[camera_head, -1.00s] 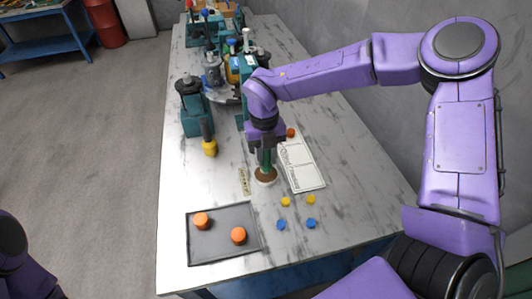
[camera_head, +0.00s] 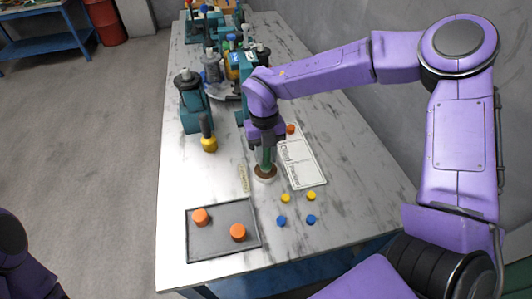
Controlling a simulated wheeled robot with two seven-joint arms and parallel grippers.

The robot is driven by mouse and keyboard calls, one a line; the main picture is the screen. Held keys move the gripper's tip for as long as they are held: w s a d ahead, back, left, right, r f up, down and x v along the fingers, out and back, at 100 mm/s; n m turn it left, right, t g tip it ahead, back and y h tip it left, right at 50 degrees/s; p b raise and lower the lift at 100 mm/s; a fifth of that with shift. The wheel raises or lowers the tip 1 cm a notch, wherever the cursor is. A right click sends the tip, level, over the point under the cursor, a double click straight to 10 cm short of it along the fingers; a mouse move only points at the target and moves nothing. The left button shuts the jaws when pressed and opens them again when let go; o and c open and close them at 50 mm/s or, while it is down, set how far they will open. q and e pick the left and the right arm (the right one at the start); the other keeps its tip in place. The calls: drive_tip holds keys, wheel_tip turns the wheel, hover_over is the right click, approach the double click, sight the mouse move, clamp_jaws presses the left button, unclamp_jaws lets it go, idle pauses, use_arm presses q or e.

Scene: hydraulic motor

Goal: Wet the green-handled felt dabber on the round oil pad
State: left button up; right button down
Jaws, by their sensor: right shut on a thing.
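My right gripper (camera_head: 265,144) points down over the middle of the table and is shut on the green-handled felt dabber (camera_head: 266,158). The dabber is upright, with its lower end at the round oil pad (camera_head: 264,177), a pale-sided disc with a brown top. I cannot tell for sure whether the felt touches the pad. The gripper hides the upper part of the handle. My left gripper is not in view; only part of my left arm shows at the lower left edge.
A grey tray (camera_head: 222,251) with two orange caps is at the front left. Yellow and blue plugs (camera_head: 283,220) lie right of it. A white printed sheet (camera_head: 305,168) lies right of the pad. A yellow-tipped tool (camera_head: 209,144) and teal machinery (camera_head: 193,108) stand further back.

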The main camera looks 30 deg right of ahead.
drive_tip(key=shift+f, duration=0.35)
drive_tip(key=shift+f, duration=0.1)
idle(1.1)
wheel_tip(320, 180, up, 7)
drive_tip(key=p, duration=0.6)
idle(0.4)
idle(0.4)
